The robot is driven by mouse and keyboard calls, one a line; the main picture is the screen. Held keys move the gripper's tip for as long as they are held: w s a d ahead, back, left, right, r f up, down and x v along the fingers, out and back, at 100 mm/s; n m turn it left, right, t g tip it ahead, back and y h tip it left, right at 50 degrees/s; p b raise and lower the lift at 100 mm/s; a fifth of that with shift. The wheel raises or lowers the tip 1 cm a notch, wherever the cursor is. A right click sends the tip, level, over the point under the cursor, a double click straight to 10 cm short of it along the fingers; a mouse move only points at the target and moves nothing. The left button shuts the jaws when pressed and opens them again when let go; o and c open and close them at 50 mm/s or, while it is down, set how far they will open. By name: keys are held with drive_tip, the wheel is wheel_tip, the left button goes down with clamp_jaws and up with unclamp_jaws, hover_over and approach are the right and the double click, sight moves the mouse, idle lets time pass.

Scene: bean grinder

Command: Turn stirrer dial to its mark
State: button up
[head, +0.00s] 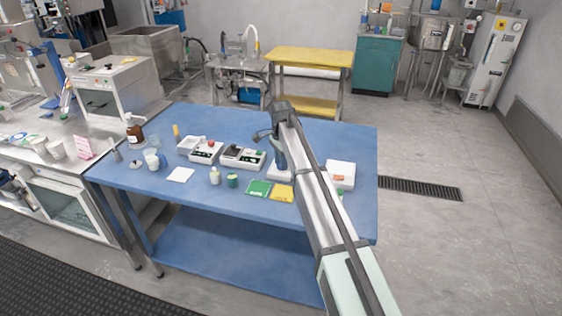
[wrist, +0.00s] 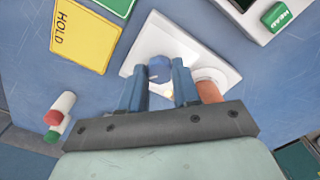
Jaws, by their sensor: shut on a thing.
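The stirrer has a white, flat body (wrist: 160,35) and lies under my gripper in the wrist view. A round dark blue dial (wrist: 159,68) sits on it. My gripper (wrist: 160,74) has its two blue fingers on either side of this dial and is shut on it. An orange-brown cylinder (wrist: 210,90) stands beside the right finger, partly hidden by it. No mark on the dial or stirrer can be made out. In the head view my gripper (head: 280,160) points down over the stirrer, with a white part of its base (head: 275,174) showing; my arm hides much of it.
A yellow HOLD card (wrist: 85,38) and a green card (head: 258,188) lie near the stirrer on the blue table (head: 215,240). White trays (head: 255,152) stand to the left, a white box (head: 342,168) to the right. Small jars (head: 233,181) stand at front left.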

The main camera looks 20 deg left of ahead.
drive_tip(key=shift+m, duration=0.8)
drive_tip(key=o, duration=1.1)
drive_tip(key=shift+c, duration=0.2)
wheel_tip(320, 180, up, 14)
drive_tip(key=shift+f, duration=0.1)
